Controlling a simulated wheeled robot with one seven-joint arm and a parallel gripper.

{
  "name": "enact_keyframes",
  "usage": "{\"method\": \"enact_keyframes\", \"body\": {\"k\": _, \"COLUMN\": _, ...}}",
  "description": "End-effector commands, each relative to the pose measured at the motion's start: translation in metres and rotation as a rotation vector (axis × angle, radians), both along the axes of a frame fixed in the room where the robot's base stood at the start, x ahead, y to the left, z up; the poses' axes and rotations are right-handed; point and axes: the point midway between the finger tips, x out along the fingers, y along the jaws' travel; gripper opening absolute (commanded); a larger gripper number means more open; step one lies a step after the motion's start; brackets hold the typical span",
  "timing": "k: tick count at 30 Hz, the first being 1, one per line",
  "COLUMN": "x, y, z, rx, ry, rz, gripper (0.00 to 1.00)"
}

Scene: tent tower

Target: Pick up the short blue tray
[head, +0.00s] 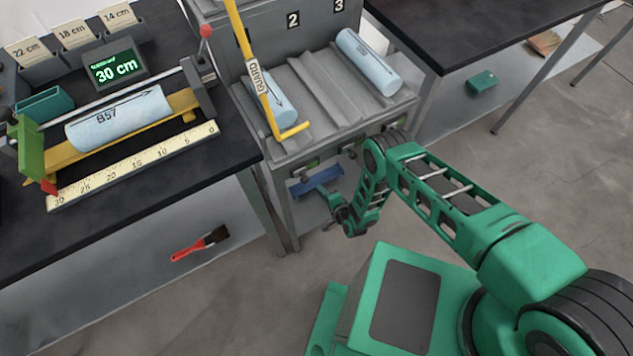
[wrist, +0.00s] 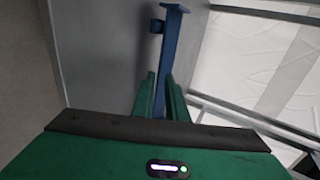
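The short blue tray (head: 316,181) shows in the head view as a small blue piece low at the front of the grey cabinet, below the slots. In the wrist view the blue piece (wrist: 172,40) is a narrow bar with a wider flat end at the top. My gripper (head: 331,203) is at the tray's lower edge in the head view. In the wrist view the green fingers of my gripper (wrist: 161,90) lie close on both sides of the blue bar, with almost no gap. The tray's far side is hidden.
A dark bench (head: 235,140) with a measuring rig stands left. A red brush (head: 200,244) lies on its lower shelf. Another dark table (head: 470,30) stands right.

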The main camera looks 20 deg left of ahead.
Motion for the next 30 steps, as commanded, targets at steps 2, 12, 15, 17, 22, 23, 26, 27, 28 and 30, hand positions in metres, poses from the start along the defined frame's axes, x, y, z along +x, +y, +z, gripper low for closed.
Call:
{"method": "enact_keyframes", "body": {"k": 2, "x": 0.004, "y": 0.007, "z": -0.005, "rx": 0.000, "ry": -0.003, "rz": 0.001, "gripper": 0.13}}
{"method": "enact_keyframes", "body": {"k": 12, "x": 0.021, "y": 0.030, "z": -0.024, "rx": 0.000, "ry": -0.001, "rz": 0.000, "gripper": 0.13}}
{"method": "enact_keyframes", "body": {"k": 15, "x": 0.022, "y": 0.031, "z": -0.025, "rx": -0.001, "ry": -0.001, "rz": 0.001, "gripper": 0.13}}
{"method": "enact_keyframes", "body": {"k": 17, "x": 0.022, "y": 0.032, "z": -0.025, "rx": -0.001, "ry": -0.001, "rz": 0.001, "gripper": 0.13}}
{"method": "enact_keyframes", "body": {"k": 22, "x": 0.022, "y": 0.032, "z": -0.025, "rx": -0.001, "ry": -0.001, "rz": 0.001, "gripper": 0.03}}
{"method": "enact_keyframes", "body": {"k": 23, "x": 0.022, "y": 0.032, "z": -0.025, "rx": -0.001, "ry": -0.001, "rz": 0.001, "gripper": 0.00}}
{"method": "enact_keyframes", "body": {"k": 26, "x": 0.022, "y": 0.031, "z": -0.025, "rx": -0.001, "ry": -0.001, "rz": 0.001, "gripper": 0.00}}
{"method": "enact_keyframes", "body": {"k": 27, "x": 0.022, "y": 0.032, "z": -0.025, "rx": -0.001, "ry": -0.001, "rz": 0.001, "gripper": 0.00}}
{"method": "enact_keyframes", "body": {"k": 28, "x": 0.022, "y": 0.031, "z": -0.025, "rx": -0.001, "ry": -0.001, "rz": 0.001, "gripper": 0.00}}
{"method": "enact_keyframes", "body": {"k": 30, "x": 0.022, "y": 0.031, "z": -0.025, "rx": -0.001, "ry": -0.001, "rz": 0.000, "gripper": 0.00}}
